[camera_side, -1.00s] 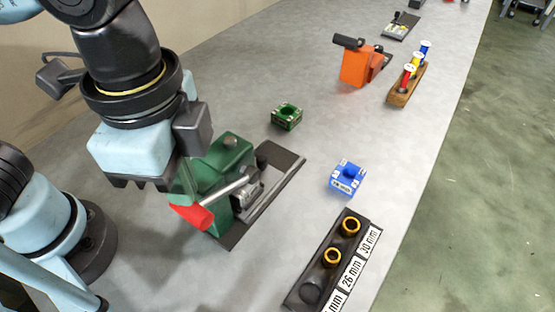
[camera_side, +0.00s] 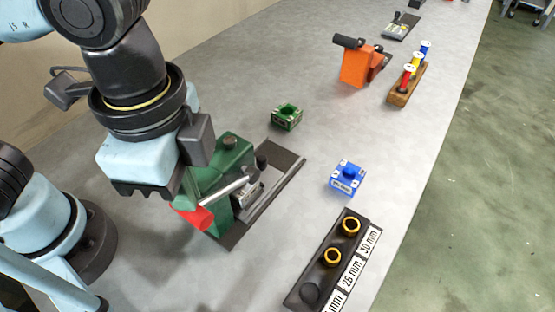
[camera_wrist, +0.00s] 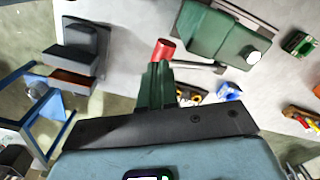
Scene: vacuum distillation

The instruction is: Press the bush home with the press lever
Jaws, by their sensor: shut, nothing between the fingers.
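The green press (camera_side: 232,160) stands on a dark base plate (camera_side: 285,160) left of the picture's middle. Its steel lever (camera_side: 232,188) slants down to a red handle (camera_side: 192,217). My gripper (camera_side: 184,200) is shut and empty, its green fingers right over the handle. In the wrist view the fingertips (camera_wrist: 157,66) lie against or just short of the red handle (camera_wrist: 164,50); I cannot tell if they touch. Two brass-coloured bushes (camera_side: 350,226) sit in the black size-marked rack (camera_side: 352,252). No bush can be made out in the press.
A blue block (camera_side: 345,182) and a green block (camera_side: 287,118) stand right of and behind the press. An orange fixture (camera_side: 357,68) and a wooden rack with coloured spools (camera_side: 400,97) stand farther back. The bench between them is clear.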

